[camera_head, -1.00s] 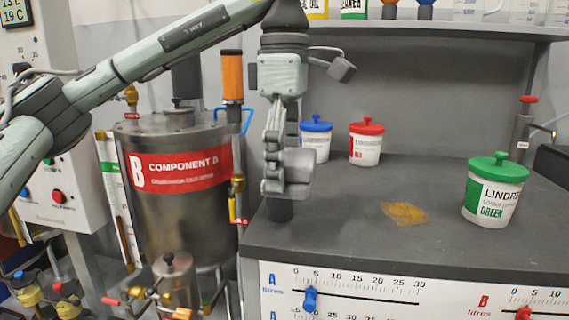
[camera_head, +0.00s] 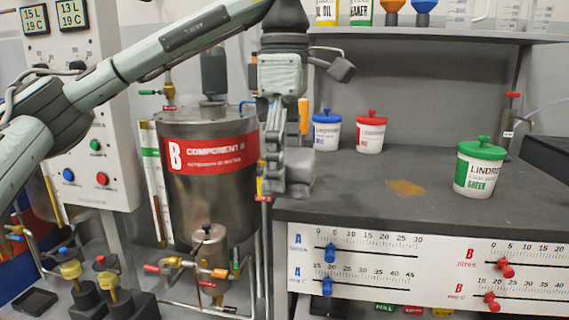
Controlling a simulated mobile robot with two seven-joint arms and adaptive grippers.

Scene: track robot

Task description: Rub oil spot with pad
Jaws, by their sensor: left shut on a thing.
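The oil spot (camera_head: 405,188) is a dull orange-brown patch with soft edges on the dark grey worktop (camera_head: 350,195), in front of the red-lidded tub and left of the green-lidded tub. My left gripper (camera_head: 288,188) points down at the left edge of the worktop, well left of the spot and apart from it. It is shut on what seems to be the grey pad, which is hard to tell from the grey fingers. My right gripper is not in view.
Blue-lidded (camera_head: 326,132), red-lidded (camera_head: 370,133) and green-lidded (camera_head: 479,170) tubs stand on the worktop. A steel Component B tank (camera_head: 205,195) stands left of it. A shelf (camera_head: 440,36) hangs above. The worktop between gripper and spot is clear.

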